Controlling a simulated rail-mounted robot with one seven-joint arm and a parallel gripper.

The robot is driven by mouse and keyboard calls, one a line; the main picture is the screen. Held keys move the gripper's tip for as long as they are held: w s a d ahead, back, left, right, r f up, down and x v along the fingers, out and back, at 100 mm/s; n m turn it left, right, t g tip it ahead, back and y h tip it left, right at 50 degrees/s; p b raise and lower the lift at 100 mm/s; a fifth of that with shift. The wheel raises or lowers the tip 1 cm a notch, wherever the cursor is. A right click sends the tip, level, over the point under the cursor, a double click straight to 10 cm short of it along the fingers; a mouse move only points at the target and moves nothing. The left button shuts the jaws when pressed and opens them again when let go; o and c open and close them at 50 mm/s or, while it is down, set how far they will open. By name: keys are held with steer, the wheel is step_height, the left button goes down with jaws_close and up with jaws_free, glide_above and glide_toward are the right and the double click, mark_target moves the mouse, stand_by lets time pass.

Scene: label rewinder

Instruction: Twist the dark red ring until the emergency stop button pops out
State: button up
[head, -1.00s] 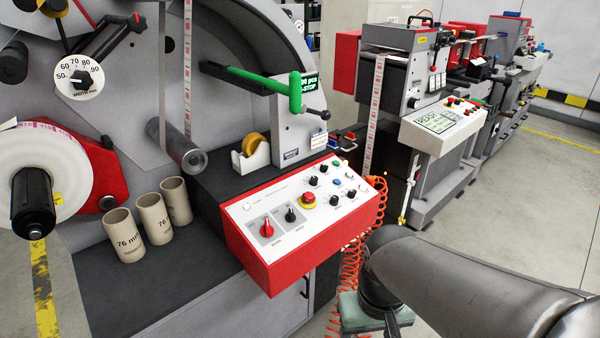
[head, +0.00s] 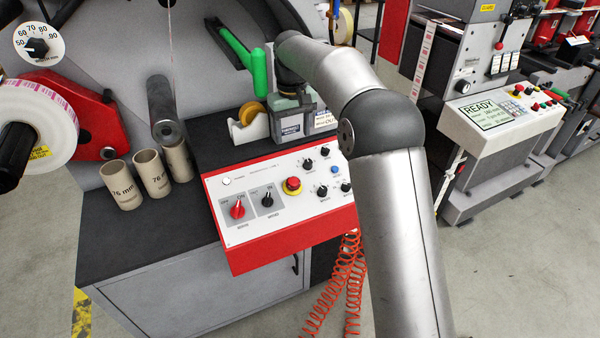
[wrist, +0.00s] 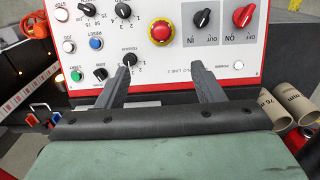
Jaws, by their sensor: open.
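The emergency stop button (head: 292,186) is a red mushroom cap on a yellow collar, on the white top of the red-edged control panel (head: 283,243). In the wrist view the button (wrist: 161,31) shows upside down with the panel, beyond the gap between my fingertips. A darker red rim circles the cap; I cannot tell whether it is pressed in. My gripper (wrist: 159,69) is open and empty, its two dark fingers apart and not touching the button. In the head view its greenish body stands behind the panel and its fingers are hidden.
A red selector knob (head: 237,209) and a black one (head: 267,199) sit left of the button, with several small knobs to its right. Cardboard cores (head: 121,184) stand on the dark bench at left. A tape dispenser (head: 247,125) and a green handle (head: 259,72) are behind.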

mark_target(293, 179)
step_height(293, 179, down, 17)
steer(key=shift+s+a+r+p, duration=0.1)
steer(key=shift+p, duration=0.95)
steer(key=c, duration=1)
